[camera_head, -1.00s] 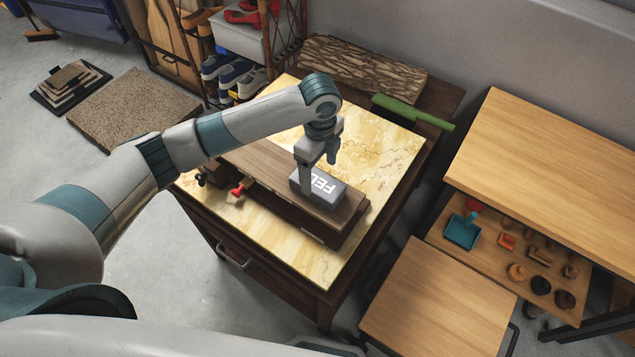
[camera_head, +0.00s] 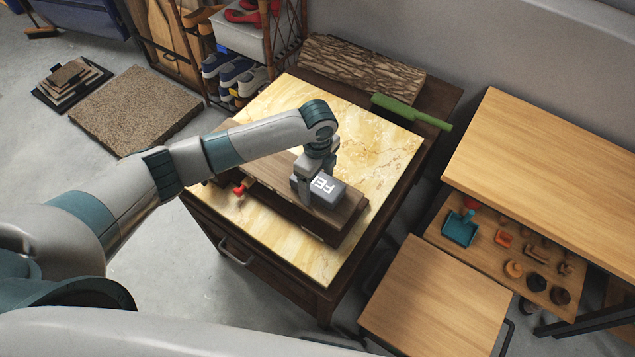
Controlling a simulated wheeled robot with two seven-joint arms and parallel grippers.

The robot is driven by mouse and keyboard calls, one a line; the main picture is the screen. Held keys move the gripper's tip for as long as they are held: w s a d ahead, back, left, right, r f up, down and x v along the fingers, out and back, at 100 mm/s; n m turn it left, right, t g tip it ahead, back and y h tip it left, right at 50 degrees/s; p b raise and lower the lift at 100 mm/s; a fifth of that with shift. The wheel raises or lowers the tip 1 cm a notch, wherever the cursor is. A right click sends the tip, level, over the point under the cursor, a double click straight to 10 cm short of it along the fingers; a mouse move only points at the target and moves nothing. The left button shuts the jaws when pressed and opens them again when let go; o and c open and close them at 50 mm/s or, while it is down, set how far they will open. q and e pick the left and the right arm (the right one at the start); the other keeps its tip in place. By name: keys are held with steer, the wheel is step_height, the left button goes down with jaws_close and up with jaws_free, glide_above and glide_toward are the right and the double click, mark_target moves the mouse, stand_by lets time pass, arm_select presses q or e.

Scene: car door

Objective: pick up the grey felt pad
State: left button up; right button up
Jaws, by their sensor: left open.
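The grey felt pad (camera_head: 327,193), a small block with white lettering on top, lies on a dark brown wooden board (camera_head: 283,199) on the marble-topped table. My left gripper (camera_head: 309,187) points down at the pad's left part, its fingers low beside the pad and partly covering it. The jaws are open. The far finger is partly hidden, and I cannot tell whether either finger touches the pad. My right gripper does not show.
A small red-handled item (camera_head: 241,188) sits at the board's left end. A green brush (camera_head: 411,111) and a bark-covered log (camera_head: 360,69) lie at the table's back. The marble top (camera_head: 375,150) is clear behind the pad. A wooden stool (camera_head: 437,296) stands to the right.

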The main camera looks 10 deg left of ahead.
mark_target(318, 181)
arm_select(q)
steer(key=shift+c, duration=0.4)
steer(key=c, duration=1.1)
steer(key=shift+r+b, duration=0.5)
steer(key=shift+r, duration=0.25)
step_height(318, 181, up, 2)
steer(key=shift+w+r+b, duration=0.1)
steer(key=shift+r+b, duration=0.15)
steer(key=shift+b, duration=0.35)
steer(key=w+d+r+b, duration=0.4)
steer(key=d+r, duration=0.3)
steer(key=d, duration=0.3)
steer(key=shift+w, duration=0.8)
